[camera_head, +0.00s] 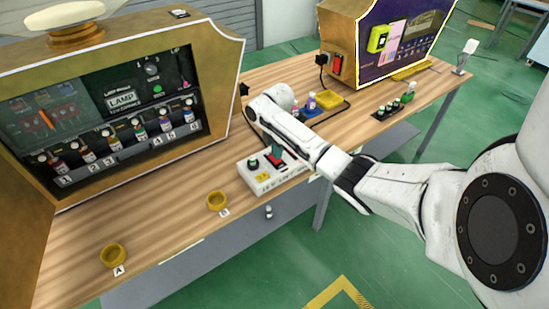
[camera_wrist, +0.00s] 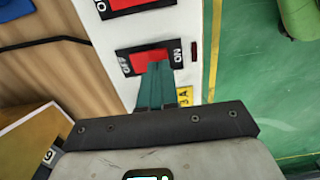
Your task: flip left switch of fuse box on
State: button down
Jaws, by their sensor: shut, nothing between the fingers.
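The white fuse box (camera_head: 285,183) sits on the wooden table near its front edge. In the wrist view, one red rocker switch (camera_wrist: 140,58) on a black plate lies at the fingertips, with OFF on its left and ON on its right. A second red switch (camera_wrist: 130,4) is cut off at the top edge. My gripper (camera_wrist: 158,68) is shut and empty, its teal fingers overlapping the near switch toward its ON side. I cannot tell whether they touch it. My gripper (camera_head: 276,152) also shows over the box in the head view, partly hiding the switches.
A perfume machine (camera_head: 120,100) stands at the left and another machine (camera_head: 385,45) at the back right. Two yellow rings (camera_head: 113,255) (camera_head: 217,201) lie on the front left of the table. Small bottles (camera_head: 395,106) stand at the right. Green floor surrounds the table.

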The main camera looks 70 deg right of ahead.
jog(key=shift+f+b, duration=0.5)
jog(key=shift+f, duration=0.4)
dwell(0.3)
jog(key=shift+r, duration=0.15)
notch_tip(320, 180, up, 7)
jog(key=p, duration=0.7)
dwell(0.5)
